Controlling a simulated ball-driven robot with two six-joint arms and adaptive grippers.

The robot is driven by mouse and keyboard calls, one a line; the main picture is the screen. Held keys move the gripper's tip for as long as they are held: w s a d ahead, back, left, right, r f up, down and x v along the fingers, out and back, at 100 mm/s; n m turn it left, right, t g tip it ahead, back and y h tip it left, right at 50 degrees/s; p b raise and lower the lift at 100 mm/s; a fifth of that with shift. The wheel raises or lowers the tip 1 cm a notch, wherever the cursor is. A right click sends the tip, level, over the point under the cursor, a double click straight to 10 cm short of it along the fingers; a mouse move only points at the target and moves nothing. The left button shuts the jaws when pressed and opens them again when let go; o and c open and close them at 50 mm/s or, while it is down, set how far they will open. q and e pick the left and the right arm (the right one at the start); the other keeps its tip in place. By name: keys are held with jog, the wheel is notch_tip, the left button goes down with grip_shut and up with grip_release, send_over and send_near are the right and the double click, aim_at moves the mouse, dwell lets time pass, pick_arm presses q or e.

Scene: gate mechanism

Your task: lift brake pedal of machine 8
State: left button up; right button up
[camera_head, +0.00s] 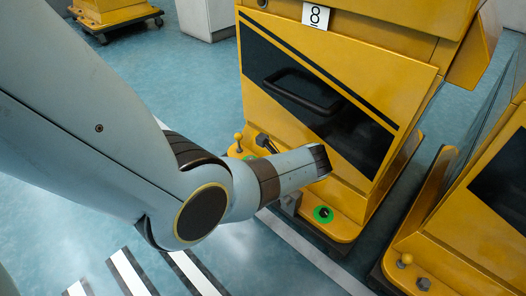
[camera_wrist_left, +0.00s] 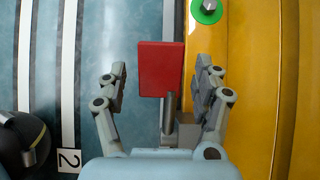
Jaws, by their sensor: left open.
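Machine 8 is the yellow cabinet (camera_head: 340,70) with the "8" label (camera_head: 316,15) in the head view. The brake pedal, a red plate (camera_wrist_left: 160,60) on a grey rod (camera_wrist_left: 168,112), shows in the left wrist view beside the yellow base. My left gripper (camera_wrist_left: 160,80) is open, with one finger on each side of the pedal; clear gaps show on the left, and the right finger is close to the plate's edge. In the head view my left arm hides the pedal and the fingers. My right gripper is not in view.
A ball-topped lever (camera_head: 238,141) and a black lever (camera_head: 266,143) stand beyond my arm. Another yellow machine (camera_head: 470,230) stands close on the right. Blue floor with white stripes is open at lower left.

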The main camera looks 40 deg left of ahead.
pick_arm(q)
jog(key=shift+r, duration=0.1)
notch_tip(320, 180, up, 10)
dwell(0.4)
dwell(0.6)
